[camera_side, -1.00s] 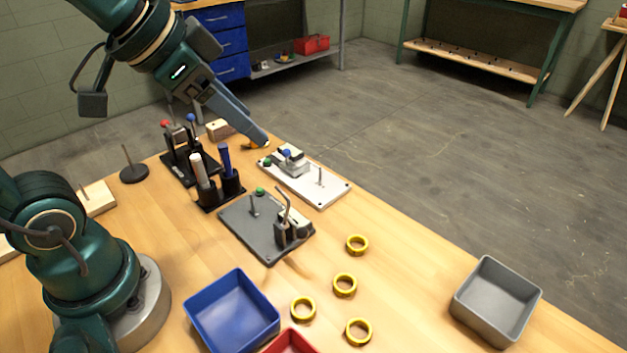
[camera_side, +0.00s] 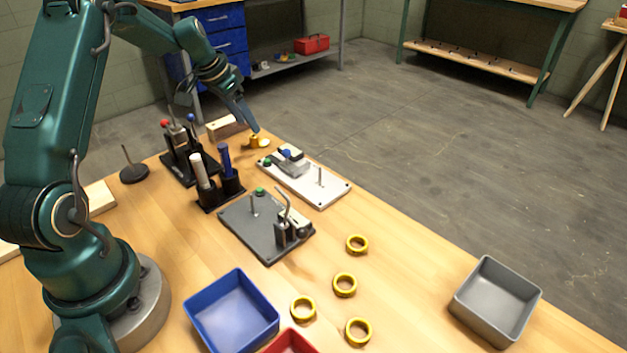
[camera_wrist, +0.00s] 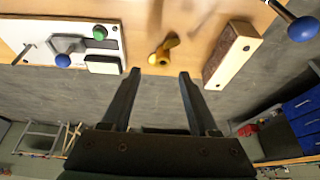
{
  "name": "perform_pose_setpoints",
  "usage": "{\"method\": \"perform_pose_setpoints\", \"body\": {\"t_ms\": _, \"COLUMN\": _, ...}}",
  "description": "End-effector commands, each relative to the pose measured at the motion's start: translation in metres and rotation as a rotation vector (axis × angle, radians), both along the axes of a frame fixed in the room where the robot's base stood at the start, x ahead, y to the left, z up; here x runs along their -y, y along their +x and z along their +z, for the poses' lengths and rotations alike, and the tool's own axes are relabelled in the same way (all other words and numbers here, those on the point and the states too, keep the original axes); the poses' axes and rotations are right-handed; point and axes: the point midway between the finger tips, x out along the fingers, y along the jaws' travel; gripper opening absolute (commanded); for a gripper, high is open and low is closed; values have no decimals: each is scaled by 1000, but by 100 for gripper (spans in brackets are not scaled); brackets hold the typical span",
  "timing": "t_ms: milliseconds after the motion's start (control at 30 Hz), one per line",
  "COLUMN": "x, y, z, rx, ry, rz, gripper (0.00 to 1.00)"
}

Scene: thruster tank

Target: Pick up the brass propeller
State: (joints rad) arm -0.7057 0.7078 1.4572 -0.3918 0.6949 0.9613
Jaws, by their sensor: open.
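The brass propeller (camera_side: 257,142) lies on the far end of the wooden table, between a wooden block and the white fixture plate. In the wrist view the propeller (camera_wrist: 163,50) is small and golden, just beyond the fingertips and roughly between their lines. My gripper (camera_side: 252,130) is at the propeller in the side view, its fingers pointing down and hiding part of it. In the wrist view my gripper (camera_wrist: 158,75) has its two fingers spread apart with nothing between them. I cannot tell whether a finger touches the propeller.
The wooden block (camera_wrist: 233,54) stands close on one side, the white fixture plate (camera_wrist: 70,42) on the other. A black stand with red and blue knobs (camera_side: 185,155) is nearby. Several yellow rings (camera_side: 345,285), a blue bin (camera_side: 232,310) and a grey bin (camera_side: 496,302) are farther off.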

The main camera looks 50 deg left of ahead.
Motion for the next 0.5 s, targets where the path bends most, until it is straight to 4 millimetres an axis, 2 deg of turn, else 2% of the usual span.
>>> {"method": "perform_pose_setpoints", "body": {"t_ms": 100, "x": -5, "y": -3, "z": -10, "rx": -11, "ry": -9, "rz": 18, "gripper": 60}}
{"method": "perform_pose_setpoints", "body": {"t_ms": 500, "x": -5, "y": 13, "z": -49, "rx": -11, "ry": -7, "rz": 16, "gripper": 60}}
